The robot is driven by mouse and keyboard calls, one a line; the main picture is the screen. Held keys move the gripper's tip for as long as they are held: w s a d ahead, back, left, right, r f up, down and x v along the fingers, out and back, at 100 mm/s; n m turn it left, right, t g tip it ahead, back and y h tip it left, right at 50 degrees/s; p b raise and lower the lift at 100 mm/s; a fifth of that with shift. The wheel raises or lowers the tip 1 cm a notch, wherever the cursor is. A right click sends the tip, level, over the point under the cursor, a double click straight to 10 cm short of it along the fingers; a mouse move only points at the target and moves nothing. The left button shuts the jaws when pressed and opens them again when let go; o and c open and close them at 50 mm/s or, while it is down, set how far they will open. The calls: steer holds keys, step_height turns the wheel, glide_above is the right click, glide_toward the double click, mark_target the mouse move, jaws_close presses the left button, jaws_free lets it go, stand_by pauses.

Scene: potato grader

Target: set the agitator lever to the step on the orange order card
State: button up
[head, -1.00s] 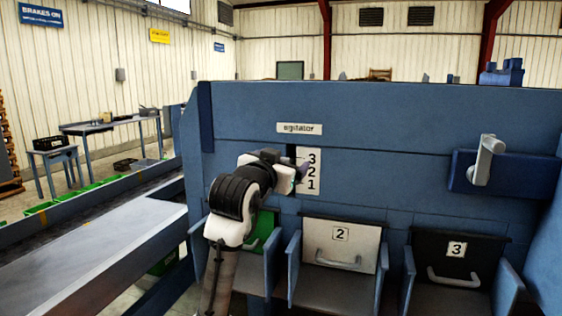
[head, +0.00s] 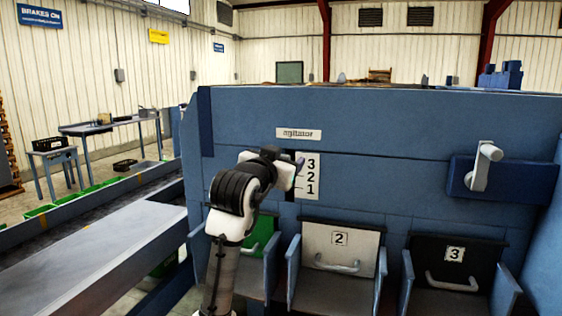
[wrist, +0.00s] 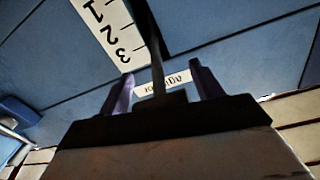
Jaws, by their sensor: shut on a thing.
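My gripper (head: 298,164) is at the blue panel, under the "agitator" label (head: 299,134) and at the left edge of the white scale plate (head: 312,188) marked 3, 2, 1 from top to bottom. Its fingertips are about level with the 3. In the wrist view the purple fingers (wrist: 164,92) stand either side of a dark bar, which looks like the agitator lever (wrist: 155,55); my gripper is shut on it. In the head view my gripper hides the lever, so its exact step cannot be read. No orange order card shows.
Below are bins with lids, including the white lid 2 (head: 341,244) and black lid 3 (head: 454,262). A white handle (head: 484,165) on a dark blue block is at the right. A conveyor (head: 100,235) runs along the left.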

steer(key=o, duration=1.3)
steer(key=shift+o, duration=0.2)
steer(key=b+v, duration=0.4)
steer(key=v, duration=1)
